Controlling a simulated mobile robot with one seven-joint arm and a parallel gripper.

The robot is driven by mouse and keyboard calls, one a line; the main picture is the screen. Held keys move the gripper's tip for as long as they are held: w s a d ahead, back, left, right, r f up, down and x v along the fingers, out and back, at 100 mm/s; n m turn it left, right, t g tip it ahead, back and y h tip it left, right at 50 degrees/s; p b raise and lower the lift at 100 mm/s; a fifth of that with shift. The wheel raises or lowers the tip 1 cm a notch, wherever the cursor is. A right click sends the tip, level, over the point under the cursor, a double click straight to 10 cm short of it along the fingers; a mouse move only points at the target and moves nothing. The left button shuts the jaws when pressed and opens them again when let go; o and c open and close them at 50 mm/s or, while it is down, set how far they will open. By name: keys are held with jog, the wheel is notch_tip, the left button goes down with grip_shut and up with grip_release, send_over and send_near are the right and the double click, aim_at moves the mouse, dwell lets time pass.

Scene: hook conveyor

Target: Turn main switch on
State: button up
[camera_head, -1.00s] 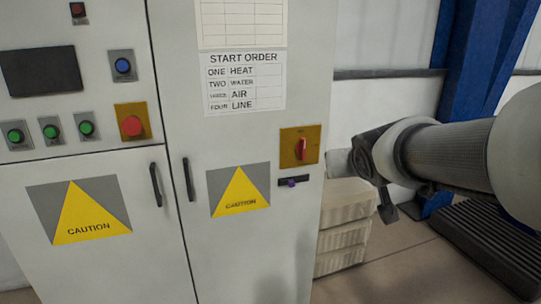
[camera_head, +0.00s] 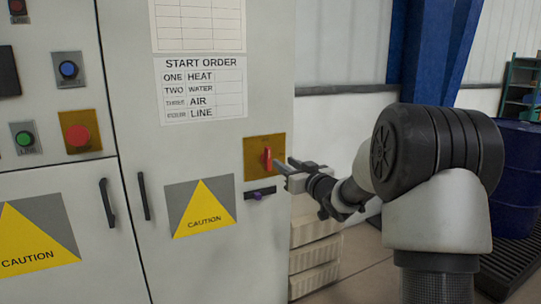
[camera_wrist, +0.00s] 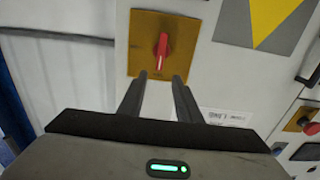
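The main switch is a red rotary handle (camera_head: 267,158) on a yellow plate (camera_head: 251,147), on the right part of the grey cabinet. In the wrist view the red handle (camera_wrist: 162,50) stands roughly vertical on its yellow plate (camera_wrist: 143,30). My gripper (camera_head: 280,165) is just right of the switch in the head view. In the wrist view my gripper (camera_wrist: 160,76) has its two fingers apart, with nothing between them. The fingertips are at the lower edge of the plate, just below the handle. I cannot tell whether they touch the plate.
A red button (camera_head: 78,135), a blue button (camera_head: 68,69) and black door handles (camera_head: 107,203) are to the left. Pale stacked crates (camera_head: 314,265) stand right of the cabinet. A blue barrel (camera_head: 516,170) is farther right.

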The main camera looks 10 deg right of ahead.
aim_at(269, 153)
jog(key=x, duration=1)
jog(key=shift+w+a+p, duration=0.15)
jog(key=shift+w+p, duration=0.15)
jog(key=shift+w, duration=0.1)
grip_shut()
